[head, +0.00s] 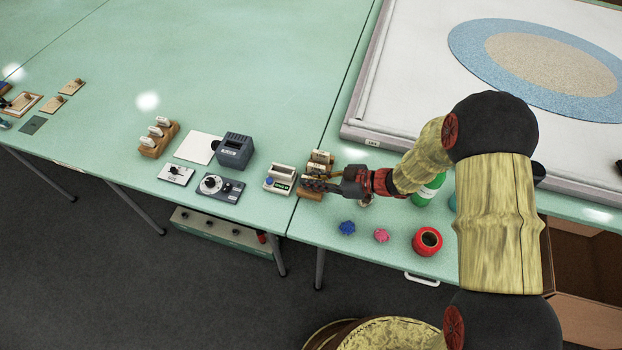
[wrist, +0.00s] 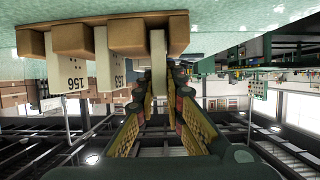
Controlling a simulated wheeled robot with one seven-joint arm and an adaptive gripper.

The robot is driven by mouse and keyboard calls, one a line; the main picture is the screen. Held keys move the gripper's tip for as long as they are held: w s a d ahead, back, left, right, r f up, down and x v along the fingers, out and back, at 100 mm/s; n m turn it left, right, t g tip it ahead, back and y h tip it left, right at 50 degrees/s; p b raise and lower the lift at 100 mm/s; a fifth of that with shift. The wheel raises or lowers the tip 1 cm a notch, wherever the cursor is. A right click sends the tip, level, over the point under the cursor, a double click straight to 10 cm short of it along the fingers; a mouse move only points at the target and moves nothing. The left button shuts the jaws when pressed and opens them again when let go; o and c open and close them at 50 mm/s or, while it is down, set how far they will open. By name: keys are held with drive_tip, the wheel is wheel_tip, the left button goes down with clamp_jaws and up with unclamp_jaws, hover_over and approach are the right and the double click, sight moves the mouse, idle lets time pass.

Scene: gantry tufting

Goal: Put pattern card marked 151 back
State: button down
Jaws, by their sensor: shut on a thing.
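My gripper (head: 310,184) is at the wooden card rack (head: 318,173) near the front edge of the table. In the wrist view, which looks upside down, my gripper (wrist: 160,80) is shut on a pale card (wrist: 158,52) seen edge-on. Its number does not show, so I cannot read whether it is 151. The card lines up with a gap between the end blocks of the rack (wrist: 115,37); how deep it sits is unclear. Cards marked 156 (wrist: 72,70) and 153 (wrist: 112,70) stand in the other gaps.
Another wooden rack (head: 153,150) with white pieces stands further left.

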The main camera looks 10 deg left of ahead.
drive_tip(key=shift+f, duration=0.35)
drive_tip(key=c, duration=1.8)
unclamp_jaws()
drive_tip(key=w+v, duration=0.1)
drive_tip(key=v, duration=1.1)
drive_tip(key=shift+s, duration=0.4)
drive_tip(key=shift+r, duration=0.1)
